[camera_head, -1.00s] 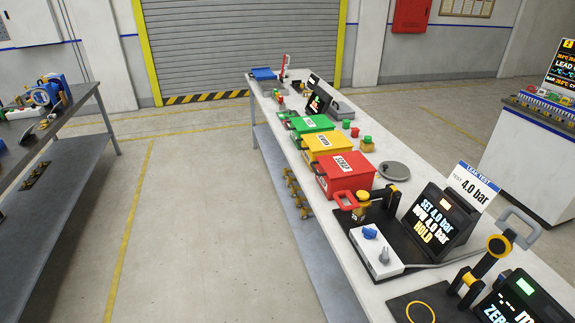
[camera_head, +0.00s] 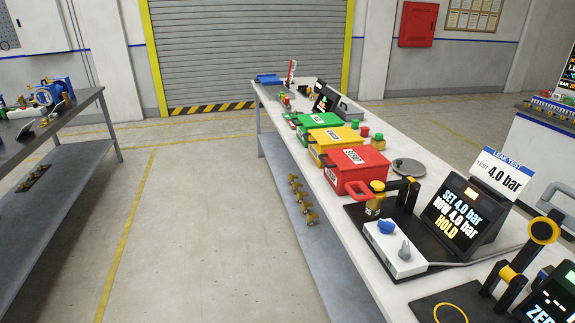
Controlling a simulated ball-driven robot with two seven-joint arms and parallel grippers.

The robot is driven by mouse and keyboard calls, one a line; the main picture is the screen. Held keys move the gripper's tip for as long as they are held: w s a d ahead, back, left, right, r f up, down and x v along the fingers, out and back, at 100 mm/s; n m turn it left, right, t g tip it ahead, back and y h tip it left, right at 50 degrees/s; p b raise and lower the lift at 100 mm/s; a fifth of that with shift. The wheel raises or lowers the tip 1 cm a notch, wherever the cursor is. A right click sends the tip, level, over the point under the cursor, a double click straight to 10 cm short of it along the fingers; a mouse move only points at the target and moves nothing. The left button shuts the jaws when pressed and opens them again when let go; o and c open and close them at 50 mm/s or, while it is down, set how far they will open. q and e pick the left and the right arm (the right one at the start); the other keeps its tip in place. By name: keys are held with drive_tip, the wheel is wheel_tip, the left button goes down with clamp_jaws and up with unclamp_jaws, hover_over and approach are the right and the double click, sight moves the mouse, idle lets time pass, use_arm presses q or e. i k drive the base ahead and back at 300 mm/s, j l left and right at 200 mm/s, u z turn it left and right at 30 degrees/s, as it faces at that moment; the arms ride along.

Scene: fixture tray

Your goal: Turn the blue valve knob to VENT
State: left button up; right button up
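The blue valve knob (camera_head: 386,227) sits on top of a white control box (camera_head: 395,252) on the black leak-test base plate (camera_head: 357,213). A grey knob (camera_head: 404,250) stands beside it on the same box. The knob's position marks are too small to read. The display (camera_head: 462,218) behind reads SET 4.0 bar, NOW 4.0 bar, HOLD. Neither of my grippers is in view.
Red (camera_head: 357,167), yellow (camera_head: 335,138) and green (camera_head: 315,121) bins line the bench beyond the station. A yellow-ringed stand (camera_head: 543,232) and another display are at the lower right. Open floor (camera_head: 200,230) lies left of the bench, before another table (camera_head: 60,150).

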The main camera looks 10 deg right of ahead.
sight(386, 228)
drive_tip(key=z, duration=1.45)
